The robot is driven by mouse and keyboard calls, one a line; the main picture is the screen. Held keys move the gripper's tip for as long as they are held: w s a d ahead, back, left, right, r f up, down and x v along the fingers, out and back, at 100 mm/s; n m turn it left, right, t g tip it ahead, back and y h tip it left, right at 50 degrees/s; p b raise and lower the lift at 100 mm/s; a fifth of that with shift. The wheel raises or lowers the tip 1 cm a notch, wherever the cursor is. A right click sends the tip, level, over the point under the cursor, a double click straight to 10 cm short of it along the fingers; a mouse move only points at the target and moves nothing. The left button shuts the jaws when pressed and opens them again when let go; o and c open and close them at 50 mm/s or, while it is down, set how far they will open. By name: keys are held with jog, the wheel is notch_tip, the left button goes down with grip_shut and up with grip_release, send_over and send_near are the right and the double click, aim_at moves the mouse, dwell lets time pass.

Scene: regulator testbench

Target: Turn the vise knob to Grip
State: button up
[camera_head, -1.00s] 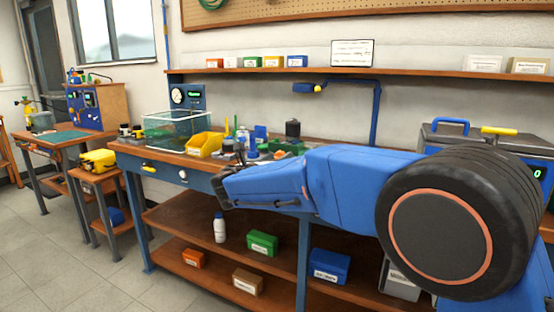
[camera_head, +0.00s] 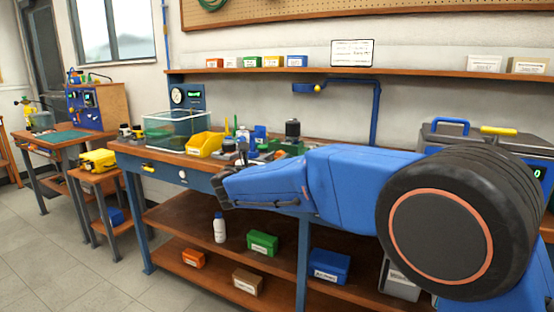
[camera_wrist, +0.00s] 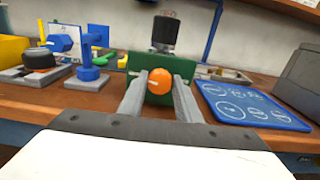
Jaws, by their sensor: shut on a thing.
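In the wrist view, an orange round knob (camera_wrist: 160,81) with a small pale mark sits on the front of a green vise (camera_wrist: 182,69). My gripper (camera_wrist: 159,88) has its two grey fingers on either side of the knob and is shut on it. A dark cylinder (camera_wrist: 164,33) stands above the vise. The green vise also shows in the head view (camera_head: 291,147), partly behind my arm. The knob is hidden there. I cannot read which setting the knob points to.
A blue board with white outlines (camera_wrist: 250,104) lies right of the vise. A blue fixture on a grey base (camera_wrist: 88,74) stands to its left. A yellow bin (camera_head: 205,144) and a clear tank (camera_head: 178,128) stand further left on the workbench (camera_head: 135,149).

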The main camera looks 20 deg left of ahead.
jog(key=m, duration=0.9)
jog(key=shift+d, duration=0.1)
jog(key=m, duration=0.4)
jog(key=shift+f+m, duration=0.15)
jog(key=shift+m, duration=0.15)
jog(key=m, duration=0.3)
jog(key=shift+m, duration=0.3)
jog(key=m, duration=0.4)
jog(key=shift+f+m, duration=0.1)
jog(key=shift+m, duration=0.2)
jog(key=m, duration=0.3)
jog(key=shift+m, duration=0.3)
jog(key=m, duration=0.4)
jog(key=shift+f, duration=0.1)
jog(key=shift+m, duration=2.1)
